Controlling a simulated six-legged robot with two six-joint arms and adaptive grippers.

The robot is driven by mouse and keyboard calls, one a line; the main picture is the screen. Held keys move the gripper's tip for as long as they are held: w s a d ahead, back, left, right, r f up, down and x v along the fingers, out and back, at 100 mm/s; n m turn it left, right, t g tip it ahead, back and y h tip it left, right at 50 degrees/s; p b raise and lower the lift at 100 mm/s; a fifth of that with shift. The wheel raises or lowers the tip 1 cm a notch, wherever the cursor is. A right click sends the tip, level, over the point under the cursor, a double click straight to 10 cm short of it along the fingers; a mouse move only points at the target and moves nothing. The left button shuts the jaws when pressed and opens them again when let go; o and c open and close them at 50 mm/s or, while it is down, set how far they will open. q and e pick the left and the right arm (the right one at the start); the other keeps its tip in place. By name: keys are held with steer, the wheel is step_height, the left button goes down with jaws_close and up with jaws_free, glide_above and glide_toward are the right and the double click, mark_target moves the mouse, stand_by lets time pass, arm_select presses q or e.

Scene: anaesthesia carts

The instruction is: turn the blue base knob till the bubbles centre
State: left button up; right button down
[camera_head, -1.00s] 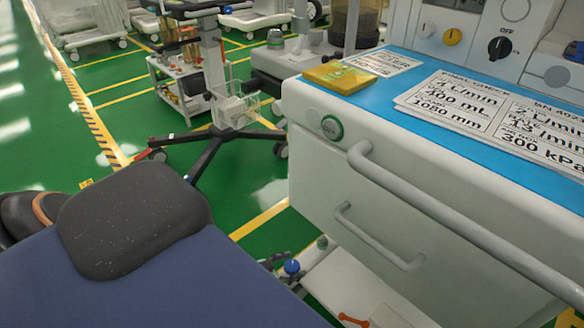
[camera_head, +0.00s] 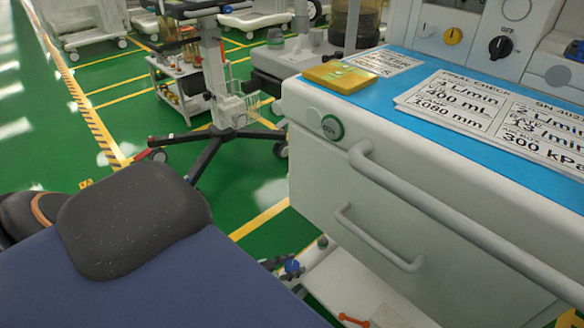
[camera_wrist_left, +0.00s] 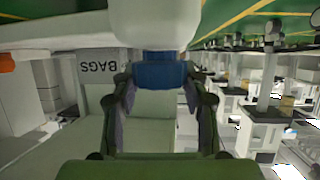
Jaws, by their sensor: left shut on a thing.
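The blue base knob (camera_head: 292,267) shows small in the head view, low beside the cart's lower shelf. My left gripper (camera_head: 285,275) is at it, partly hidden behind my dark blue body. In the left wrist view the blue knob (camera_wrist_left: 162,72) sits under a pale rounded part (camera_wrist_left: 158,22). My left gripper (camera_wrist_left: 162,88) has one dark finger on each side of the knob and is shut on it. I cannot make out any bubbles in either view. My right gripper is not in view.
The white cart (camera_head: 310,160) with a long grey handle (camera_head: 430,205) and a drawer handle (camera_head: 375,237) stands above the knob. A yellow packet (camera_head: 340,78) lies on its blue top. A wheeled stand (camera_head: 225,130) is behind.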

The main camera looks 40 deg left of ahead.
arm_select(q)
steer(key=shift+y, duration=0.3)
steer(key=shift+d+n+y, duration=0.1)
steer(key=shift+n+y, duration=1)
steer(key=shift+s+f+n+y, duration=0.1)
steer(key=shift+n+y, duration=1.6)
steer(key=shift+y, duration=0.2)
steer(key=shift+y, duration=0.3)
steer(key=o, duration=1.2)
steer(key=shift+c, duration=0.2)
